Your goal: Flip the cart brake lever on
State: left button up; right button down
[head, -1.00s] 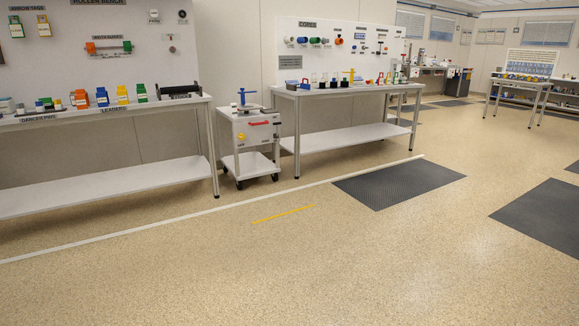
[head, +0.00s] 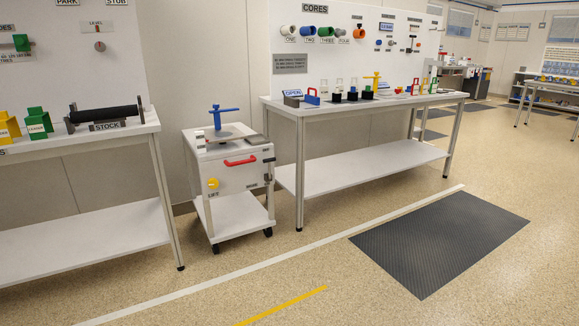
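The white cart (head: 228,180) stands on casters between the two benches. Its front has a red bar handle (head: 240,161) and a yellow knob (head: 213,184) at lower left, with a label beside it that seems to read LIFT. At the right edge of the front is a small dark lever-like part (head: 268,160) with small labels near it. It may be the brake lever; its labels and position are too small to read. A blue T-shaped part (head: 222,114) stands on the cart's top. Neither of my grippers is in view.
A bench with a black roller (head: 106,116) stands left of the cart, and another bench (head: 365,102) with several small items stands right. A dark floor mat (head: 440,240) lies at the right. The floor before the cart is clear, crossed by a white line (head: 260,259) and a yellow strip (head: 285,304).

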aim_at(269, 160)
jog(key=i+l, duration=0.1)
jog(key=i, duration=3.3)
jog(key=j+u, duration=0.1)
jog(key=u, duration=0.3)
